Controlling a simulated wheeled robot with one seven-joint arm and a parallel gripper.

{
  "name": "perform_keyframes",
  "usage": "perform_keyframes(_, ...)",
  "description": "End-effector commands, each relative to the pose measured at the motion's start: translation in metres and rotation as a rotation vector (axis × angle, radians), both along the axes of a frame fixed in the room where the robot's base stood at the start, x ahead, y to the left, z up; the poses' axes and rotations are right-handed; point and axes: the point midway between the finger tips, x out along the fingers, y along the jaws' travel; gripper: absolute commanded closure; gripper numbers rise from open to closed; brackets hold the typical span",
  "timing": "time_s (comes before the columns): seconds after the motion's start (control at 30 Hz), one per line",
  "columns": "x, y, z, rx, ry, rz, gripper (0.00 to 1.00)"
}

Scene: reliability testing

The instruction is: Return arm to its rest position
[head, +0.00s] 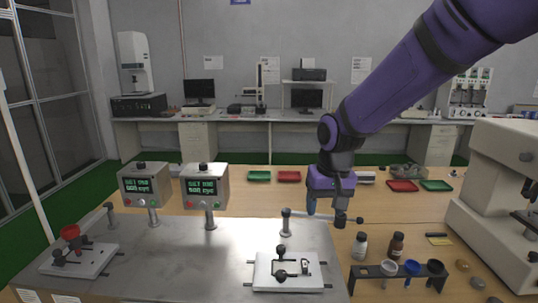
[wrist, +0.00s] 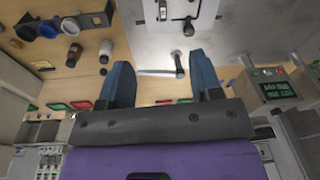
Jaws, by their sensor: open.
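My purple arm reaches in from the upper right of the head view, bent at its elbow. My gripper (head: 327,207) points down over the right part of the bench, close to a grey lever handle (head: 287,222) whose rod runs to the right. In the wrist view my gripper (wrist: 162,68) shows two blue-grey fingers spread apart with nothing held. The lever's dark knob (wrist: 180,68) shows in the gap between the fingers there. I cannot tell whether a finger touches the rod.
Two test boxes with green displays, a left (head: 145,186) and a right (head: 205,187), stand on the metal table. White clamp fixtures (head: 289,271) sit in front. A bottle rack (head: 398,274), bottles (head: 360,245) and a large white machine (head: 500,190) are at right. Trays (head: 403,186) lie behind.

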Motion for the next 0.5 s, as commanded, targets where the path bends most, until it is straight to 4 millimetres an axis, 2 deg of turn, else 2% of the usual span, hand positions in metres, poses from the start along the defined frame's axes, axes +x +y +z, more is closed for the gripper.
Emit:
perform_keyframes(0.03, -0.008, -0.013, 0.015, 0.008, -0.019, -0.009, 0.41)
perform_keyframes(0.2, -0.037, -0.051, 0.055, 0.021, -0.072, -0.026, 0.41)
perform_keyframes(0.5, -0.101, -0.109, 0.105, 0.027, -0.169, -0.056, 0.41)
